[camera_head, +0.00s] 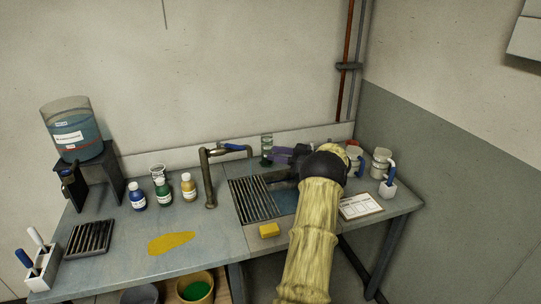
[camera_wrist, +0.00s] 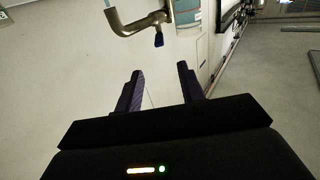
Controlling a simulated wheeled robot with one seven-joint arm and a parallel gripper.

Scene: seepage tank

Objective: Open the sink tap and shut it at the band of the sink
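The brass sink tap (camera_head: 209,178) rises from the bench left of the sink, and its spout reaches right over it. A blue lever (camera_head: 231,147) sits on top of the spout; the tap pipe (camera_wrist: 128,25) and blue lever (camera_wrist: 158,40) also show in the wrist view. A faint bluish streak hangs below the spout. The sink (camera_head: 284,202) holds bluish water beside a slatted rack; my arm hides its right part, and I cannot make out the band. My gripper (camera_head: 281,155) is right of the spout; in the wrist view its fingers (camera_wrist: 160,82) are apart and empty.
A clear cylinder (camera_head: 267,149) stands behind the sink, close to my gripper. A yellow sponge (camera_head: 269,230) lies at the front. Bottles (camera_head: 163,190) stand left of the tap. A white card (camera_head: 360,206) and mugs (camera_head: 381,162) are at the right.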

